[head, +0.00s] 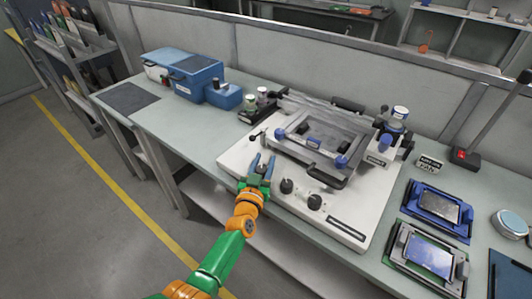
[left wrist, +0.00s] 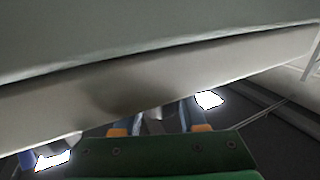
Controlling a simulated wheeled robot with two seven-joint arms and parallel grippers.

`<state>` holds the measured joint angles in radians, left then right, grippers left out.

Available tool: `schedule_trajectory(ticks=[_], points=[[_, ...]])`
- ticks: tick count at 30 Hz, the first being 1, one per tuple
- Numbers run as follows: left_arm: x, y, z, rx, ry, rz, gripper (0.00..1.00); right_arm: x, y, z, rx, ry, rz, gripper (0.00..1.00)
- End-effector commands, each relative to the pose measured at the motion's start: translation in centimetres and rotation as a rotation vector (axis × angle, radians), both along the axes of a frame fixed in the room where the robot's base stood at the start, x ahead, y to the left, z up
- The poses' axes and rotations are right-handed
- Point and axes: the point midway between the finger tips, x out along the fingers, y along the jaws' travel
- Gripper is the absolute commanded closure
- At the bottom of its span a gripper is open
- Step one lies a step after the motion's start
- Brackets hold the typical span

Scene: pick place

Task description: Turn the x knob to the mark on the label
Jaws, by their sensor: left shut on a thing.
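A white plate (head: 238,150) on the bench carries a stencil-printer-like frame (head: 345,125). Along its front edge stand two dark knobs, a middle one (head: 286,186) and a right one (head: 314,202). My left gripper (head: 262,162) is at the plate's front left, in line with them. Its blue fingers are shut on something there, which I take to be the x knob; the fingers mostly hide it. In the left wrist view, the fingers (left wrist: 161,118) reach to the plate's pale edge. A small label sign (head: 430,164) stands right of the plate; its writing is too small to read surely. My right gripper is not in view.
A blue box (head: 195,72) stands at the back left, beside a dark mat (head: 131,97). A dark handle (head: 328,177) juts over the plate near the knobs. The bench's front left is clear.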

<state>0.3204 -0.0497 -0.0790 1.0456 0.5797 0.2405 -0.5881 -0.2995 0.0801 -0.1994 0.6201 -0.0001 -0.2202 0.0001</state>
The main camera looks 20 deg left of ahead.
Motion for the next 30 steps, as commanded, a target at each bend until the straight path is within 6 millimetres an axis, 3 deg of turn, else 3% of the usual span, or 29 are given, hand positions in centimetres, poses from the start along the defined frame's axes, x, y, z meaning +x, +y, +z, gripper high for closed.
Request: schedule_trajectory(ticks=[10, 25, 26, 28, 30], points=[[0.04, 0.32, 0.12, -0.001, -0.003, 0.117, 1.00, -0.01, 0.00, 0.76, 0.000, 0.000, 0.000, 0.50], [0.05, 0.49, 0.13, 0.001, -0.005, 0.135, 1.00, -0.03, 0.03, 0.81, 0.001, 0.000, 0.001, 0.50], [0.05, 0.49, 0.13, 0.001, -0.005, 0.135, 0.54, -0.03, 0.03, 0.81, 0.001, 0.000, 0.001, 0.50], [0.05, 0.50, 0.12, 0.001, -0.004, 0.135, 0.35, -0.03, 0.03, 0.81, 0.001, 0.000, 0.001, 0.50], [0.04, 0.50, 0.11, 0.001, -0.004, 0.135, 0.29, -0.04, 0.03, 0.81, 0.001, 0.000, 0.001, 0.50]])
